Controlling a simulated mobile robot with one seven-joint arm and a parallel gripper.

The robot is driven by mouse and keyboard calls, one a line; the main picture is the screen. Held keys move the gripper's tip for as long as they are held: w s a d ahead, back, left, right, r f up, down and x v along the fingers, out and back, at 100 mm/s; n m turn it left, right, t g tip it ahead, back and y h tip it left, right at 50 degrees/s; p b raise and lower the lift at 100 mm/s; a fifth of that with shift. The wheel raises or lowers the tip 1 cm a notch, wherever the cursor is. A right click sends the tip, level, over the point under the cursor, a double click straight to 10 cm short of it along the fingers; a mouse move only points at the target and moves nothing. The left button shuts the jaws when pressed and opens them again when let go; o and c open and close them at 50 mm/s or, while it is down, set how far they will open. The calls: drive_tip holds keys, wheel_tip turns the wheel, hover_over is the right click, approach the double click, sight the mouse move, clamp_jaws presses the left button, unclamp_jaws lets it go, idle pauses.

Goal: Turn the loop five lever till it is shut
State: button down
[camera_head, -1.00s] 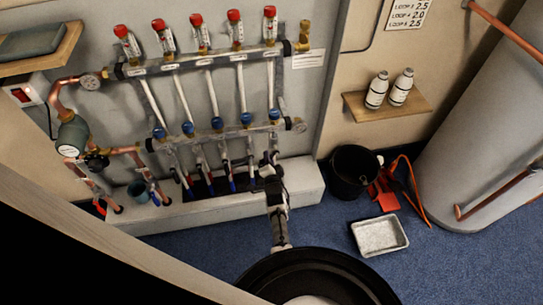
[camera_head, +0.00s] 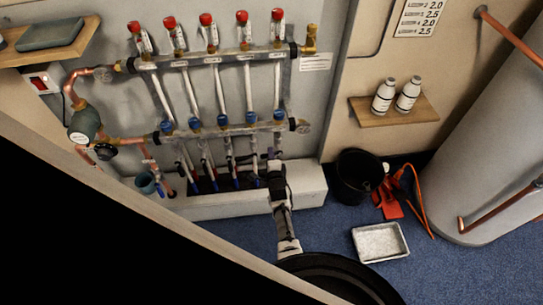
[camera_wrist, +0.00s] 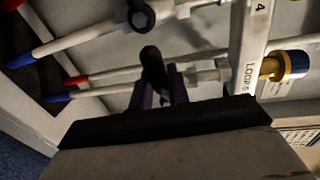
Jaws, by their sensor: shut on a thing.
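The loop five lever (camera_wrist: 152,62) is a dark rounded handle in the wrist view, beside a bar labelled "LOOP 5" (camera_wrist: 250,78). My gripper (camera_wrist: 165,92) has its purple fingers on either side of the lever's lower part and is shut on it. The lever's far end and its exact angle to the pipe are hard to tell. In the head view my gripper (camera_head: 275,163) is at the right end of the lower manifold bar (camera_head: 235,129), below the rightmost blue cap, and hides the lever.
Another dark lever (camera_wrist: 140,14) is close by at the top of the wrist view. A blue cap (camera_wrist: 292,64) is to the right. White pipes with red and blue ends run alongside. In the head view, a black bucket (camera_head: 358,177) and a metal tray (camera_head: 380,243) are on the floor.

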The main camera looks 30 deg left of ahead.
drive_tip(key=shift+r, duration=0.1)
drive_tip(key=c, duration=1.4)
unclamp_jaws()
drive_tip(key=shift+s+d, duration=0.1)
drive_tip(key=p+v, duration=0.9)
drive_tip(key=v, duration=0.4)
drive_tip(key=shift+s, duration=0.25)
drive_tip(key=shift+d+r, duration=0.1)
drive_tip(key=shift+d, duration=0.05)
